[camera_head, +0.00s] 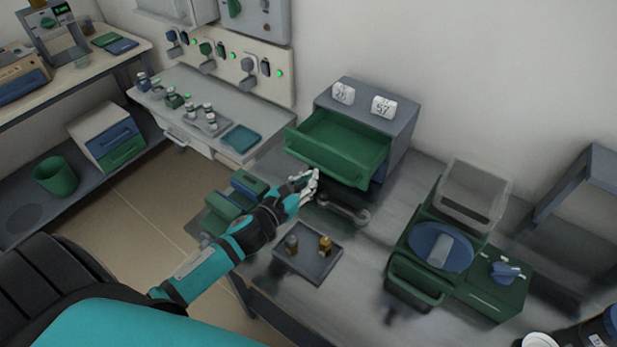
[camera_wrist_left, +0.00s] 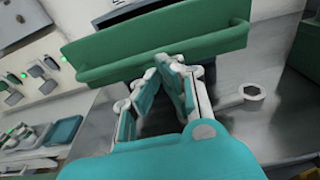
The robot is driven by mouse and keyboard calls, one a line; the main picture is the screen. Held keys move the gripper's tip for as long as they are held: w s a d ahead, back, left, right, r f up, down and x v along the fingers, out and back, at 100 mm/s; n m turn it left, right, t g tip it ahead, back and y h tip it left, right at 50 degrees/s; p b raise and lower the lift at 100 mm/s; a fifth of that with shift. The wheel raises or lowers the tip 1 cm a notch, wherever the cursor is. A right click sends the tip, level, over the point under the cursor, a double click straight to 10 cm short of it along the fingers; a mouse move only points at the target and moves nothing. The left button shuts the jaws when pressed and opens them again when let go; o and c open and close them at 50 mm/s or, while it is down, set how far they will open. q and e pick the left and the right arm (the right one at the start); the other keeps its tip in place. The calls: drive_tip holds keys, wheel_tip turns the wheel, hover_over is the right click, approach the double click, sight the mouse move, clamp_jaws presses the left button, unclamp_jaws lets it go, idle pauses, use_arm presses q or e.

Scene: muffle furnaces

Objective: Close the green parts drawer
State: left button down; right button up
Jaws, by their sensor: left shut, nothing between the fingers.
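The green parts drawer (camera_head: 338,146) is pulled out of a grey cabinet (camera_head: 402,125) on the bench, and its empty inside shows from above. My left gripper (camera_head: 312,180) is shut and empty, just in front of the drawer's front panel, near its left half and lower edge. In the left wrist view the closed fingertips (camera_wrist_left: 172,62) overlap the lower part of the green drawer front (camera_wrist_left: 165,42). I cannot tell whether they touch it. My right gripper does not show clearly; a dark arm part is at the bottom right corner.
A wrench (camera_head: 345,208) lies below the drawer. A grey tray (camera_head: 306,262) with two small bottles stands nearer. A green machine (camera_head: 490,295) with a clear cover stands to the right. Green and blue bins (camera_head: 240,190) stand left of my left gripper.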

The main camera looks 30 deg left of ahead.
sight(336, 150)
use_arm(q)
drive_tip(key=w, duration=0.4)
drive_tip(key=w+d+b, duration=0.1)
drive_tip(key=w, duration=0.7)
drive_tip(key=shift+d+b, duration=0.3)
drive_tip(key=shift+d, duration=0.05)
drive_tip(key=shift+r, duration=0.15)
drive_tip(key=shift+w, duration=0.15)
